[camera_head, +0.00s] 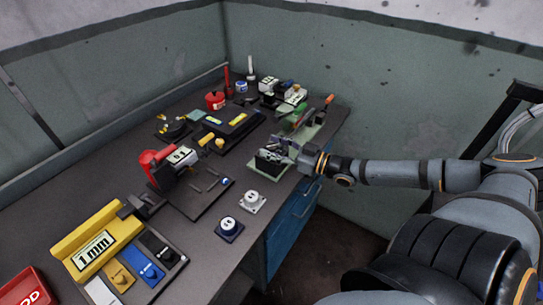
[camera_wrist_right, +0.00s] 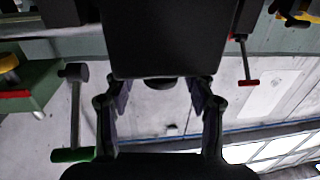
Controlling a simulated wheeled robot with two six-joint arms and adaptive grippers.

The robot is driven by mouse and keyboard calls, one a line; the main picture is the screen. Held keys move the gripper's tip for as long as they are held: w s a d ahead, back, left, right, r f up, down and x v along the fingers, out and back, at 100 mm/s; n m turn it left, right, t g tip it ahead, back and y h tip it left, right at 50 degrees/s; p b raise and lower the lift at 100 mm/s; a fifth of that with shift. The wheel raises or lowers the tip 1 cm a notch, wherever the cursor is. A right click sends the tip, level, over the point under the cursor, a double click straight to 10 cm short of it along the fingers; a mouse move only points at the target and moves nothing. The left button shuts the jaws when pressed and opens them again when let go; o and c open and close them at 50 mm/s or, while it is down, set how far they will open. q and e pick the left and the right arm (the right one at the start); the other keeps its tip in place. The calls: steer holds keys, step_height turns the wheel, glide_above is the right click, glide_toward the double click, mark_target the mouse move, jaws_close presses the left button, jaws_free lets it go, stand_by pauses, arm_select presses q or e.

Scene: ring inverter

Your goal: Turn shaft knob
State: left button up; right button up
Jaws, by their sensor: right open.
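My right gripper (camera_head: 285,150) reaches from the right over the table's right part, at a small dark device (camera_head: 268,163) on a pale green plate. In the right wrist view my right gripper's two fingers (camera_wrist_right: 160,110) stand apart, with nothing seen held between them. A dark block (camera_wrist_right: 170,35) fills the top centre there, with a small dark rounded part (camera_wrist_right: 160,83) at its lower edge, between the fingers. I cannot tell whether this is the shaft knob, or whether the fingers touch it. My left gripper is not in view.
Beside the block in the wrist view are a green-ended lever (camera_wrist_right: 75,110) and a red-ended T-handle (camera_wrist_right: 244,60). Two round white-topped pieces, one on a white base (camera_head: 252,202) and one on a blue base (camera_head: 230,229), stand in front. A yellow "1 mm" box (camera_head: 70,241) is at left.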

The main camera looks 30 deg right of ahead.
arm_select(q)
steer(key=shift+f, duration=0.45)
arm_select(e)
steer(key=shift+w+a+r, duration=0.1)
steer(key=shift+w+a, duration=0.1)
steer(key=shift+w, duration=0.15)
steer(key=shift+c, duration=0.2)
jaws_close()
steer(key=shift+r+m+t+h+p, duration=0.2)
steer(key=shift+m+t+h+p, duration=0.15)
steer(key=shift+h+p, duration=0.35)
steer(key=shift+f+m+h+p, duration=0.1)
steer(key=shift+m+h+p, duration=0.2)
steer(key=shift+m+p, duration=0.1)
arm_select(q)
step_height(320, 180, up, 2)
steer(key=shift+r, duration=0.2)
arm_select(e)
steer(key=shift+f, duration=0.15)
steer(key=shift+o, duration=0.2)
jaws_free()
